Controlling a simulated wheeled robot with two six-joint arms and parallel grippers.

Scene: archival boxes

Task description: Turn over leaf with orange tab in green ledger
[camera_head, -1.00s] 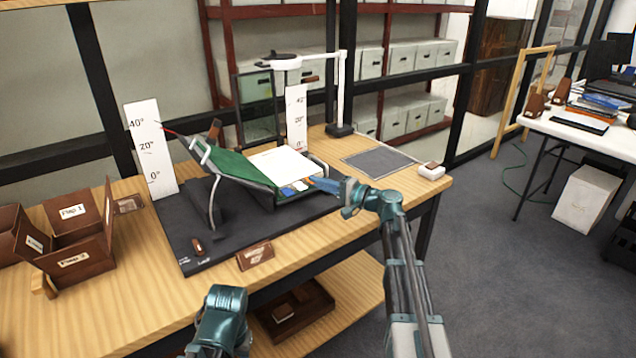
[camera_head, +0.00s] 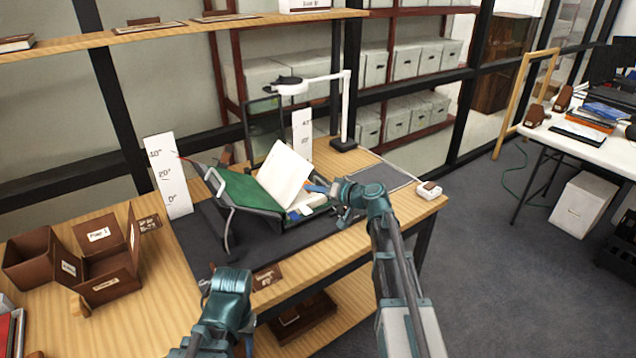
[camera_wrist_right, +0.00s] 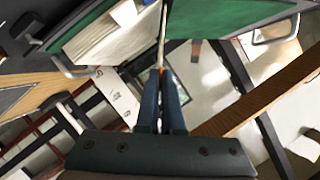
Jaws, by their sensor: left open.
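The green ledger (camera_head: 243,191) lies open on a tilted cradle on the bench. One white leaf (camera_head: 285,175) stands raised at a steep slant above the ledger. My right gripper (camera_head: 318,188) is at the leaf's right edge. In the right wrist view its blue fingers (camera_wrist_right: 161,74) are closed together on the leaf's thin edge, and a bit of orange, seemingly the tab, shows between their tips. The rest of the tab is hidden by the fingers. My left gripper (camera_head: 207,286) is open and empty, low in front of the bench's front edge and apart from the ledger.
A white angle scale (camera_head: 168,176) stands left of the cradle, another (camera_head: 302,133) behind it. A white lamp (camera_head: 346,110) stands at the back. Brown open boxes (camera_head: 105,270) are at left. A grey mat (camera_head: 375,177) and a small white block (camera_head: 428,190) lie at right.

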